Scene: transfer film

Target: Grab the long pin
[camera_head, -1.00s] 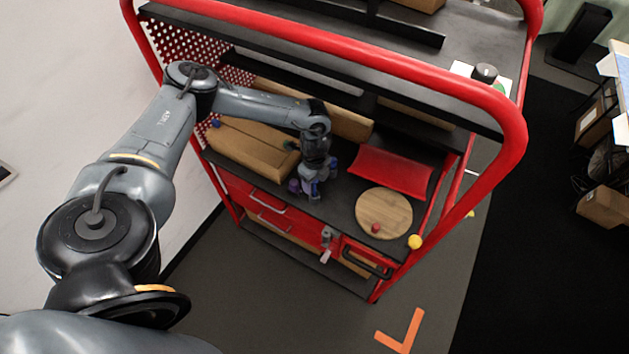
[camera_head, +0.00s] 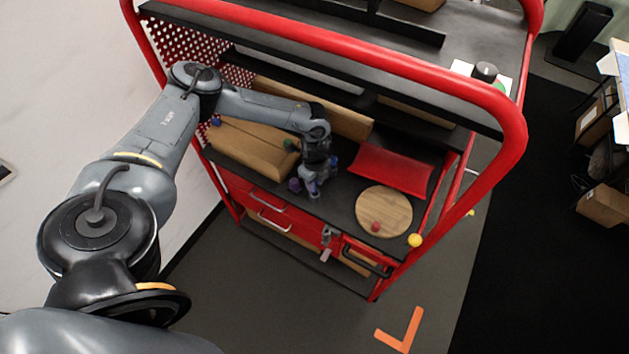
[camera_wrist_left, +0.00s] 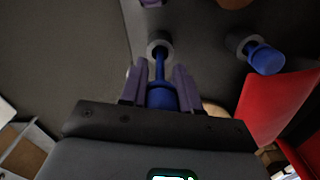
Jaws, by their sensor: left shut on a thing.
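My left gripper (camera_head: 315,190) points down over the black shelf of the red cart. Its purple fingers (camera_wrist_left: 160,88) are shut around the knob of a blue pin (camera_wrist_left: 161,97) in the left wrist view. This pin's thin shaft runs away from the fingers to a grey ring (camera_wrist_left: 159,47); I cannot tell how deep it sits. A second, thicker-looking blue pin (camera_wrist_left: 265,58) stands by another grey ring to the right, apart from the gripper. The held pin is mostly hidden in the head view. My right gripper is not in view.
A red tray (camera_head: 392,170) and a round wooden board (camera_head: 384,212) lie right of the gripper. A small red object (camera_head: 376,227) is on the board. A cardboard box (camera_head: 252,148) is to the left. The cart's red frame (camera_head: 515,140) arches above.

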